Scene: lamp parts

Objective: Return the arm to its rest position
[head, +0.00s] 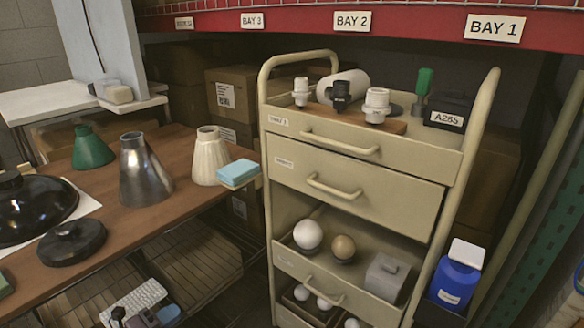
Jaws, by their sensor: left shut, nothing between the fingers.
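The rest of my left arm is out of the picture. My right gripper is not in view. On the wooden bench (180,203) stand a green cone shade (91,148), a metal cone shade (143,172) and a cream shade (207,158). A light blue block (239,174) sits at the bench's right edge.
A beige drawer cart (358,185) stands at the right, with sockets (376,104) on top and bulbs (308,234) in an open tray. A blue bottle (453,283) is beside it. A black dome shade (32,208) and a black disc (71,242) lie on the bench.

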